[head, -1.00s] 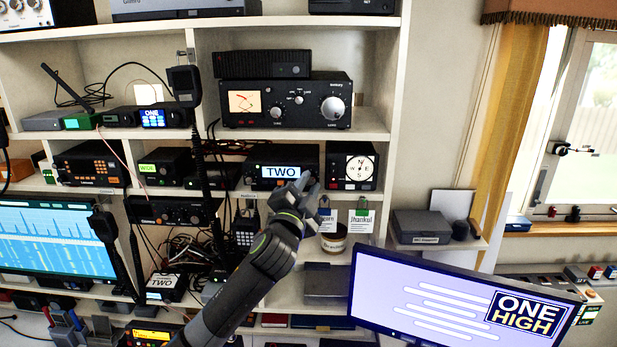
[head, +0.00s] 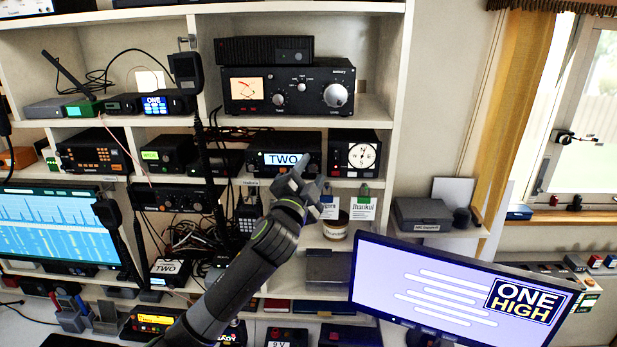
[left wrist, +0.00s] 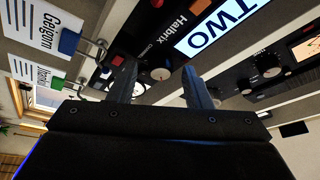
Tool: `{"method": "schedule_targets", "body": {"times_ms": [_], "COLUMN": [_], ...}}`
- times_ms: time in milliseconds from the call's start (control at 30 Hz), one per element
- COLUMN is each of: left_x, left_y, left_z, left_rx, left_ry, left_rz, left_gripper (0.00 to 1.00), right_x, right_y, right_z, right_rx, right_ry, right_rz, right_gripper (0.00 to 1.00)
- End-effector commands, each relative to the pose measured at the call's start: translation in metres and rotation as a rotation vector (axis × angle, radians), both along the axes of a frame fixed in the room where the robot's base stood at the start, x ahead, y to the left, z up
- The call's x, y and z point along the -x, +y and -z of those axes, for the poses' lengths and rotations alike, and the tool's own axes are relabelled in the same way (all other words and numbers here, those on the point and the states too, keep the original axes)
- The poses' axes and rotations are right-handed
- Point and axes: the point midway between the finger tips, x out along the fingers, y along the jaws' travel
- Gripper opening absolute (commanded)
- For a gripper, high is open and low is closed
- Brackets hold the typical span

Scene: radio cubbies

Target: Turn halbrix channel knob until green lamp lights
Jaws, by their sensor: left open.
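The Halbrix radio (head: 265,172) is a black box on the middle shelf with a lit screen reading TWO. In the left wrist view the radio (left wrist: 150,45) shows its printed name and a round knob (left wrist: 161,74) beside the small lettering. My left gripper (head: 298,174) is in front of the radio's lower right part and hides some of its face. In the left wrist view the open left gripper (left wrist: 160,86) has one finger on each side of the knob; I cannot tell whether they touch it. I cannot make out a lit green lamp. My right gripper is not in view.
A large receiver (head: 290,92) is on the shelf above. A monitor (head: 450,290) fills the lower right.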

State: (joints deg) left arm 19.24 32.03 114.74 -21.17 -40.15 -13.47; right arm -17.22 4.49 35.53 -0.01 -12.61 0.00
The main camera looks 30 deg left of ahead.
Motion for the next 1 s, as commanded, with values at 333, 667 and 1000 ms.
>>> {"method": "schedule_targets", "body": {"times_ms": [333, 667, 1000], "left_x": [0.032, 0.093, 0.146], "left_y": [-0.008, -0.024, -0.037], "left_z": [0.012, 0.028, 0.034], "left_rx": [-0.001, -0.001, 0.007], "left_ry": [0.0, 0.001, 0.006], "left_rz": [0.002, 0.001, 0.0], "left_gripper": [0.45, 0.45, 0.45], "right_x": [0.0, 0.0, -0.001], "right_y": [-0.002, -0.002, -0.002], "right_z": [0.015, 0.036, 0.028], "right_rx": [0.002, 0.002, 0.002], "right_ry": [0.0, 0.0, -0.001], "right_rz": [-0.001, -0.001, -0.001], "right_gripper": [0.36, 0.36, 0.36]}}
